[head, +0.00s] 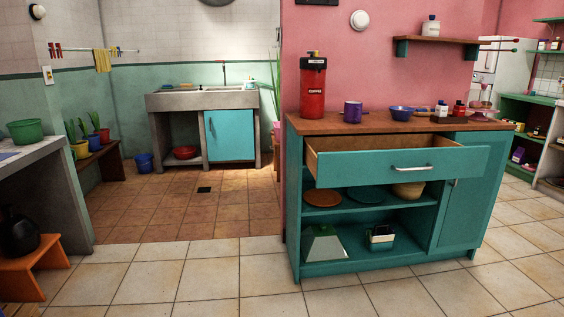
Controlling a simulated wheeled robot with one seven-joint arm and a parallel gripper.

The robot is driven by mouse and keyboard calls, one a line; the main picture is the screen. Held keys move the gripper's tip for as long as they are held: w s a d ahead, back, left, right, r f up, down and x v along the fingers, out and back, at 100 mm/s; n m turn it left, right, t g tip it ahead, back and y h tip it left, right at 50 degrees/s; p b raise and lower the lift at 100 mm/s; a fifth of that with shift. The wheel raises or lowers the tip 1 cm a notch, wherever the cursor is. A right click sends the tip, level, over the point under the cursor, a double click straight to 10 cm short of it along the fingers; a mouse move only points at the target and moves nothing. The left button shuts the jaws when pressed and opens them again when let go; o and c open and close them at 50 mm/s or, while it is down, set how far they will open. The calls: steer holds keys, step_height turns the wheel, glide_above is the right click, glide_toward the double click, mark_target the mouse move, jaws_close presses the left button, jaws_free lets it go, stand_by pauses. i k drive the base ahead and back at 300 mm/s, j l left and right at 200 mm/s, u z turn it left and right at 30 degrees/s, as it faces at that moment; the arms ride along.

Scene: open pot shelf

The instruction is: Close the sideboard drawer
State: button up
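The teal sideboard (437,230) stands right of the middle against the pink wall, with a brown wooden top. Its drawer (368,171) is pulled out toward me and stands open under the top. My gripper is not in view.
On the sideboard stand a red canister (313,88), a purple mug (353,111) and a blue bowl (401,113). Open shelves below hold plates and a box grater (325,244). The tiled floor (210,278) in front is clear. An orange stool (32,265) stands at left.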

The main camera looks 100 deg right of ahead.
mark_target(358, 160)
steer(key=z, duration=4.15)
steer(key=i+l, duration=0.35)
steer(key=i, duration=0.15)
steer(key=i+l, duration=0.3)
steer(key=i, duration=0.25)
